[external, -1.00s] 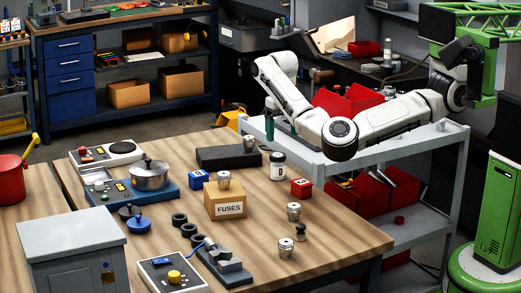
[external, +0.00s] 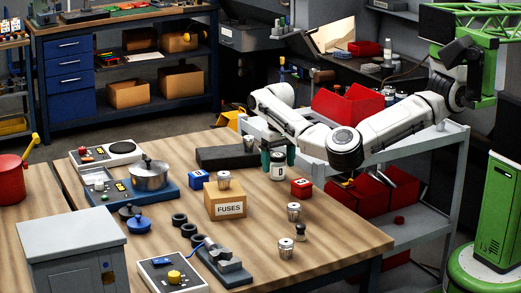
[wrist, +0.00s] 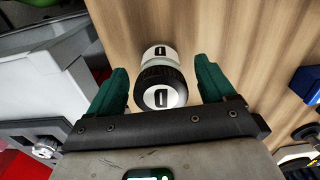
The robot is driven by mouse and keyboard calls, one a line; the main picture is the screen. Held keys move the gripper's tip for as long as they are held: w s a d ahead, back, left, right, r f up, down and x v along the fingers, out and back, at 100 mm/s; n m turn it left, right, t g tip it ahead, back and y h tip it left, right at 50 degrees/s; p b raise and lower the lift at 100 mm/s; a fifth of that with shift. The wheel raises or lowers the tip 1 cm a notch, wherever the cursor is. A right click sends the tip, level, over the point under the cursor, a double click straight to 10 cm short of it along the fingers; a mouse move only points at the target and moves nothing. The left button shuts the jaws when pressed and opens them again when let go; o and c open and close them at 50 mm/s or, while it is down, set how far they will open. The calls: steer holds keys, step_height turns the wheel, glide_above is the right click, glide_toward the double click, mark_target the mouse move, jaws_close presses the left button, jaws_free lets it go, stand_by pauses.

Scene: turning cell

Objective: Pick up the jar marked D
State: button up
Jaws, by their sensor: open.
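The jar marked D (external: 277,172) is white with a dark lid and stands upright near the table's far right edge. In the wrist view the jar (wrist: 158,52) shows a D label on its white side and another on top of its black ribbed lid. My gripper (external: 278,158) is at the jar, pointing down, with its green fingers apart. In the wrist view my gripper (wrist: 160,75) has one finger on each side of the lid, with gaps visible on both sides. The fingers partly hide the jar in the external view.
A red block (external: 301,188) stands close right of the jar. A blue block (external: 198,179) and the FUSES box (external: 228,204) with a metal cup on it are to the left. A dark slab (external: 226,157) lies behind. The grey cart (external: 318,168) borders the table's edge.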

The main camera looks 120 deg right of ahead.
steer(key=shift+f, duration=0.3)
steer(key=shift+c, duration=0.3)
steer(key=c, duration=1)
steer(key=shift+c, duration=0.3)
steer(key=shift+r, duration=0.2)
